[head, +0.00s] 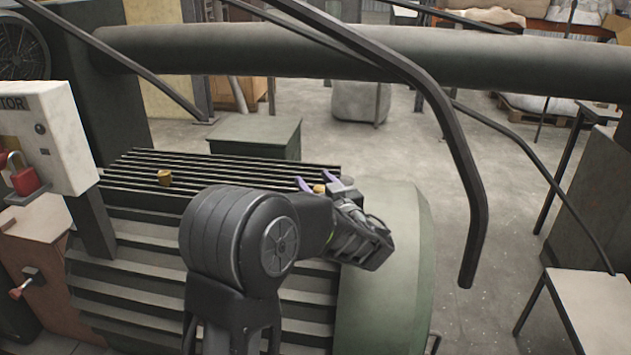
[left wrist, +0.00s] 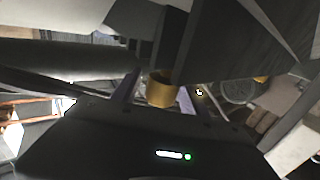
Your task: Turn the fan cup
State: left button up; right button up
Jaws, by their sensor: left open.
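A small brass cup (head: 319,189) sits near the right end of the ribbed green motor housing (head: 385,285), beside its smooth rounded cover. My left gripper (head: 315,181) is at this cup, open, with its purple-tipped fingers on either side. The left wrist view also shows the brass cup (left wrist: 161,93) between the fingers; I cannot tell whether they touch it. A second brass cup (head: 164,178) stands on the ribs farther left. No label shows which one is the fan cup. My right gripper is out of view.
A dark bent bar (head: 455,150) hangs down right of my left gripper. A thick horizontal pipe (head: 300,50) crosses behind. A white switch box (head: 45,135) with a red padlock (head: 22,175) stands at the left. Open floor lies beyond the motor.

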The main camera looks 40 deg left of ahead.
pick_arm(q)
jog(key=shift+c, duration=0.4)
grip_shut()
